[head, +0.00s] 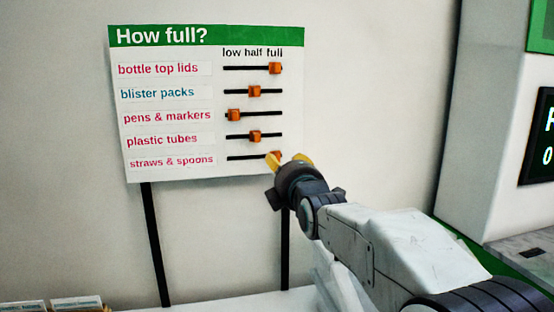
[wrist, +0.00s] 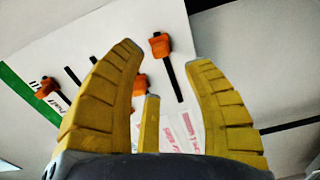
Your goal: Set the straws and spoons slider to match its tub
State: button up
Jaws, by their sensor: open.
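The "How full?" board (head: 170,100) stands against the wall. Its bottom row is straws & spoons, with a black track (head: 241,158) and an orange slider knob (head: 278,155) at the right, full end. My gripper (head: 288,161) is open at that end, and a yellow finger partly hides the knob. In the wrist view the same knob (wrist: 160,46) shows between the spread fingertips of my gripper (wrist: 164,58), at one end of its track (wrist: 174,80). Contact cannot be told. The straws and spoons tub cannot be identified.
Other orange knobs sit above: bottle top lids (head: 275,68) at full, blister packs (head: 254,91) and plastic tubes (head: 255,136) near half, pens & markers (head: 234,115) at low. Labelled containers (head: 76,303) show at bottom left. Bare wall lies right of the board.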

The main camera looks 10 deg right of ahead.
aim_at(278, 159)
jog(key=shift+w+n, duration=0.4)
jog(key=shift+w, duration=0.05)
jog(key=shift+w+p, duration=1)
jog(key=shift+w, duration=2.2)
jog(key=shift+c, duration=0.3)
grip_shut()
